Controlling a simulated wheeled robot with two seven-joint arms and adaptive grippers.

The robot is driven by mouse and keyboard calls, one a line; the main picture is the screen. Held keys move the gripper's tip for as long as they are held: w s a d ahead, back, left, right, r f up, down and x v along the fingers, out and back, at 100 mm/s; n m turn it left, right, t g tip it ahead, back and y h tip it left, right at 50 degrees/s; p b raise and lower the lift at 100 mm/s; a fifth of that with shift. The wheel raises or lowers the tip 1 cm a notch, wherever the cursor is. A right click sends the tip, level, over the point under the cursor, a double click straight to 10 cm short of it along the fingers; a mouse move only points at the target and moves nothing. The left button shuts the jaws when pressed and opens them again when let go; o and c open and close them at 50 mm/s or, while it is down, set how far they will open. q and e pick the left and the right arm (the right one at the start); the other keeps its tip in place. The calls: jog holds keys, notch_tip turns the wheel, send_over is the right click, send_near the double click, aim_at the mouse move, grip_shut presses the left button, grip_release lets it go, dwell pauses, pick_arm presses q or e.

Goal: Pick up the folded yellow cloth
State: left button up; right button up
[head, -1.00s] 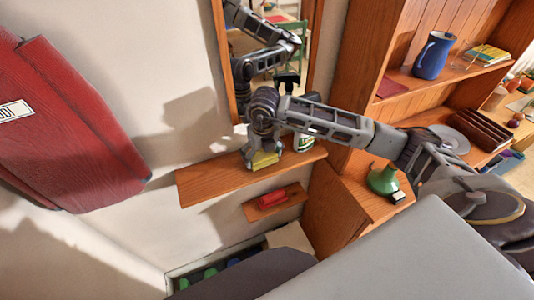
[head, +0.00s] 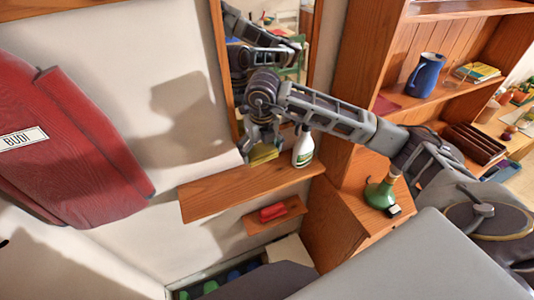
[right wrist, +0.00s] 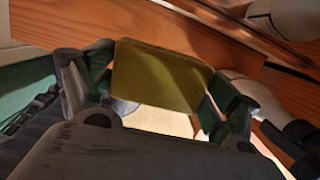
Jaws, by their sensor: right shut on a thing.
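The folded yellow cloth (head: 263,154) is in my right gripper (head: 262,146), in front of the wall mirror's lower edge and just above the upper wooden shelf. In the right wrist view the cloth (right wrist: 160,76) sits between the two fingers of the right gripper (right wrist: 158,92), which are shut on its sides. The cloth looks like a flat yellow block there. In the head view it appears a little clear of the shelf (head: 215,192). My left gripper is not in view.
A white spray bottle (head: 303,148) stands on the shelf close right of the gripper. A red item (head: 272,212) lies on the small lower shelf. A blue jug (head: 427,75) is in the bookcase. The shelf's left part is bare.

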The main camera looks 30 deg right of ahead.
pick_arm(q)
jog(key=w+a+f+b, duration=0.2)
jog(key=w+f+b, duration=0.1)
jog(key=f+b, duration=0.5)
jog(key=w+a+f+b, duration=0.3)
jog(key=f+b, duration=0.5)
jog(key=b, duration=0.2)
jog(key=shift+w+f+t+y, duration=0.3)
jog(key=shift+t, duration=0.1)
pick_arm(e)
jog(key=s, duration=1.9)
jog(key=shift+s+a+r, duration=0.15)
jog(key=shift+s+a, duration=0.2)
jog(key=shift+a, duration=0.05)
jog(key=o, duration=0.3)
jog(key=shift+c, duration=1.2)
jog(key=shift+w+a, duration=0.15)
